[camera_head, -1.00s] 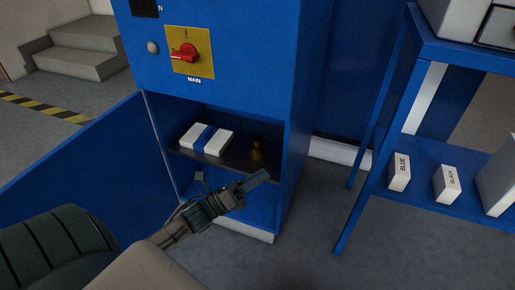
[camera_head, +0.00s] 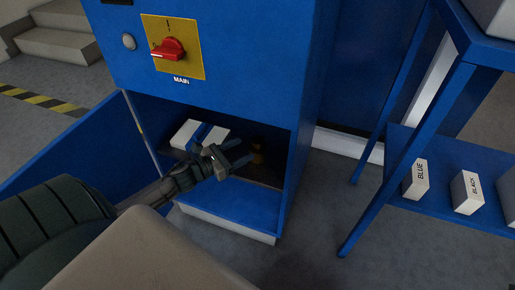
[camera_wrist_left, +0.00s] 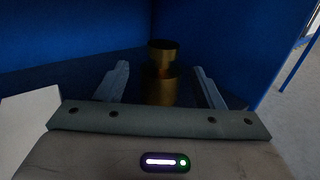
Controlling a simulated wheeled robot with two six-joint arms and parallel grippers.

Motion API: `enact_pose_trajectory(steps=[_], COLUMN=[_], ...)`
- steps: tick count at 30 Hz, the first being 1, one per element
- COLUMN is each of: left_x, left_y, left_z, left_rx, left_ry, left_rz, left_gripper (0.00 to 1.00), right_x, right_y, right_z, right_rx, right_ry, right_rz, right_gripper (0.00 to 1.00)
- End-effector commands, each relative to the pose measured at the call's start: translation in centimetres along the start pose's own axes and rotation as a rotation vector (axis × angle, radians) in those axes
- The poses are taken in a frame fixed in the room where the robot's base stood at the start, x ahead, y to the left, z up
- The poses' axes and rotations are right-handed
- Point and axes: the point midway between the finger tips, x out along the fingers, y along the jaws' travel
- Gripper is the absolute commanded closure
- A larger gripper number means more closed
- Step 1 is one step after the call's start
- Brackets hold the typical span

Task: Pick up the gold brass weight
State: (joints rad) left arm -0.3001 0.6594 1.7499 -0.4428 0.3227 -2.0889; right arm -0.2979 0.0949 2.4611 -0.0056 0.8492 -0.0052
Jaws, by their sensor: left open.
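The gold brass weight (camera_head: 258,152) stands upright on the shelf inside the blue cabinet, on its right side, dim in shadow. In the left wrist view the weight (camera_wrist_left: 161,75) shows as a gold cylinder with a narrower neck, between and beyond the fingers. My left gripper (camera_head: 240,160) is inside the cabinet opening, just left of the weight, pointing toward it. In the left wrist view its two fingers (camera_wrist_left: 165,85) are spread, with the weight between their lines. Whether they touch it cannot be told. My right gripper is not in view.
A white and blue box (camera_head: 187,134) lies on the shelf left of the gripper. The cabinet's open door (camera_head: 70,150) is at the left. The red switch (camera_head: 168,49) is above. A blue rack (camera_head: 440,205) with white boxes stands at the right.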

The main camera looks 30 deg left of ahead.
Motion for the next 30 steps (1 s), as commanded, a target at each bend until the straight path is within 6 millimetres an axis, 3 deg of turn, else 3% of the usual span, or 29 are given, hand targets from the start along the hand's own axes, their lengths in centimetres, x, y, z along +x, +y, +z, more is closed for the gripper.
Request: enact_pose_trajectory(steps=[6,17,24,30], left_x=[2.4,4.2,7.4,8.7], left_y=[0.0,-0.1,-0.4,-0.4], left_z=[0.2,0.2,0.5,0.3], left_rx=[-0.001,-0.003,-0.004,-0.003], left_ry=[-0.004,-0.002,-0.004,-0.001], left_rz=[0.003,0.002,0.003,0.001], left_gripper=[0.38,0.38,0.38,0.38], right_x=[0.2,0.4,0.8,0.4], right_y=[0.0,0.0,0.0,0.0], right_z=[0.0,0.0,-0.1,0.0], right_rx=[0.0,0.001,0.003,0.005], right_ry=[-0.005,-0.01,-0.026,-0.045], right_rz=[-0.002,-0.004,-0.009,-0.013], right_gripper=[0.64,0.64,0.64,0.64])
